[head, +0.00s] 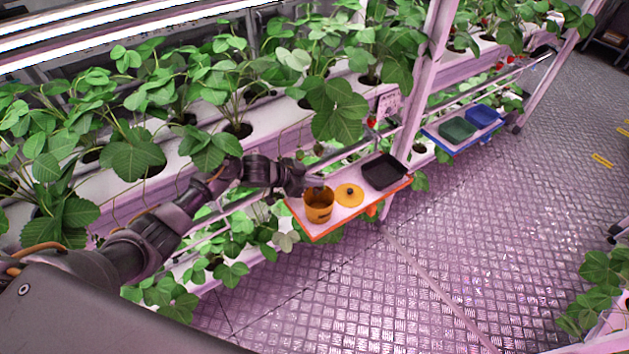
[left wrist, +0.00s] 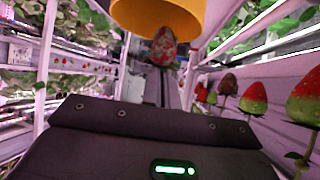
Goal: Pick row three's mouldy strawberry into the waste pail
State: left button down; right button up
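The waste pail (head: 319,208) is orange-yellow and open, and stands on the orange-edged shelf (head: 330,231). My left gripper (head: 316,183) is over the pail's mouth. The left wrist view looks upside down; in it the pail (left wrist: 160,14) is at the top. The mouldy strawberry (left wrist: 164,46), dull red with greyish patches, is at the tips of my left gripper (left wrist: 162,66), which looks shut on it, close to the pail's rim. I cannot make the berry out in the head view. My right gripper is not in view.
A yellow lid with a dark knob (head: 349,195) lies beside the pail, and a black tray (head: 384,171) stands beyond it. Green (head: 457,129) and blue (head: 482,116) trays are farther along. Several strawberries (left wrist: 254,98) hang near the gripper. The metal floor (head: 480,230) is clear.

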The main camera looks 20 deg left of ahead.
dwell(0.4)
pick_arm(q)
jog(key=c, duration=0.8)
grip_release()
jog(key=shift+r, duration=0.1)
notch_tip(320, 180, up, 7)
jog(key=p, duration=0.7)
dwell(0.4)
